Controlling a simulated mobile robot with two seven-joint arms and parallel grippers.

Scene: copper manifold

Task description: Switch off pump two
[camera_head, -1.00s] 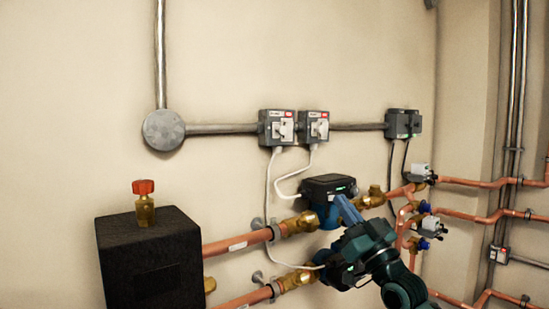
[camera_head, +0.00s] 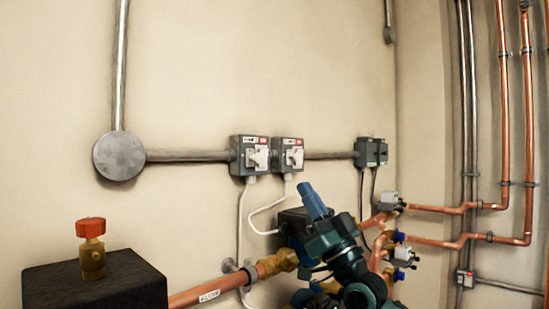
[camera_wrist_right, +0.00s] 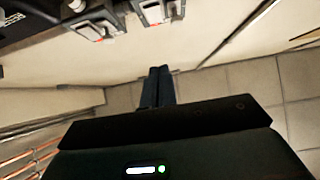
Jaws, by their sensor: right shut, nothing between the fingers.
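Two grey switched sockets with white plugs and red marks sit side by side on the wall: the left socket (camera_head: 250,156) and the right socket (camera_head: 288,154). Their labels are too small to read, so I cannot tell which serves pump two. White cables run down from them. A dark pump head (camera_head: 290,220) is partly hidden behind my right arm. My right gripper (camera_head: 306,190) is shut and empty, pointing up just below the right socket, apart from it. In the right wrist view its blue fingers (camera_wrist_right: 157,85) are together, with socket fronts (camera_wrist_right: 160,8) at the top edge. My left gripper is not in view.
A grey box (camera_head: 371,152) hangs farther right on the same conduit. Copper pipes (camera_head: 440,209) and valves (camera_head: 398,255) lie right of my arm. A black block (camera_head: 95,285) with a red-capped valve (camera_head: 91,248) stands at left. Wall above the sockets is clear.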

